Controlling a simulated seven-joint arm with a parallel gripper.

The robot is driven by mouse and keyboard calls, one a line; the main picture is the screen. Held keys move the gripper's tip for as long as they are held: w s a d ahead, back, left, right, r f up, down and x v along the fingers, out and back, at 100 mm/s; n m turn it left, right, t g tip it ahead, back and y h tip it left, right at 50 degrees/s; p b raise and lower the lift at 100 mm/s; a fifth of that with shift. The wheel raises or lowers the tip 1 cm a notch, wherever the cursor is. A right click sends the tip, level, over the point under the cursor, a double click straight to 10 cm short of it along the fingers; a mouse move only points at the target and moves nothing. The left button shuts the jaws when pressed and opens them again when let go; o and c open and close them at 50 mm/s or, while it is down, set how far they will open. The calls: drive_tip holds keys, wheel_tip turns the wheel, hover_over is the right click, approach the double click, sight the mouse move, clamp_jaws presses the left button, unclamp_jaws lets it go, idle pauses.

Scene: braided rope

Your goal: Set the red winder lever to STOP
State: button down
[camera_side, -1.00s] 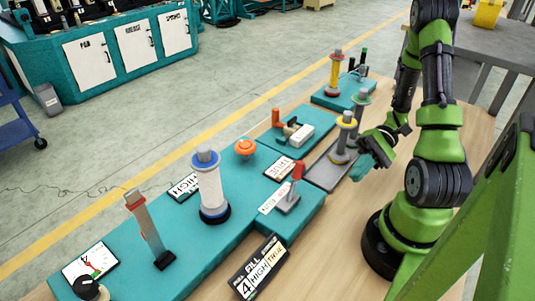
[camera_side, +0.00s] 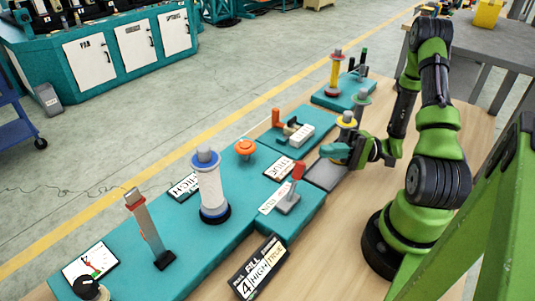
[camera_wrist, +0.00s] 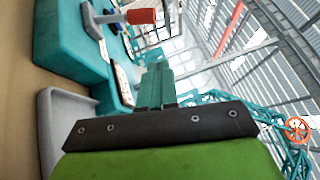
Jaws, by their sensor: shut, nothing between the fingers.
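The red winder lever (camera_side: 298,171) stands on a grey base on the near right part of the teal panel, beside a small white label plate. In the wrist view its red handle (camera_wrist: 141,16) shows at the top, on a grey stem, ahead of my fingers. My gripper (camera_side: 328,150) is shut and empty. It is held level above the grey tray, behind and to the right of the lever, with its fingers pointing left and clear of the lever. The teal fingers (camera_wrist: 153,86) are together in the wrist view. The lettering beside the lever is too small to read.
A white spool (camera_side: 210,186) and an orange button (camera_side: 245,147) stand on the panel. A grey tray (camera_side: 325,173) with spools lies under my gripper. A sign (camera_side: 259,267) stands at the panel's front. Bare wooden table lies in front and right.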

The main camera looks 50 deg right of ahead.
sight(295, 181)
drive_tip(key=a, duration=0.2)
drive_tip(key=a+r, duration=0.1)
drive_tip(key=a, duration=0.1)
drive_tip(key=w+a, duration=0.1)
drive_tip(key=a, duration=0.1)
drive_tip(key=shift+a+r, duration=0.2)
drive_tip(key=shift+r, duration=0.05)
drive_tip(key=shift+a+r, duration=0.95)
drive_tip(key=shift+a, duration=0.15)
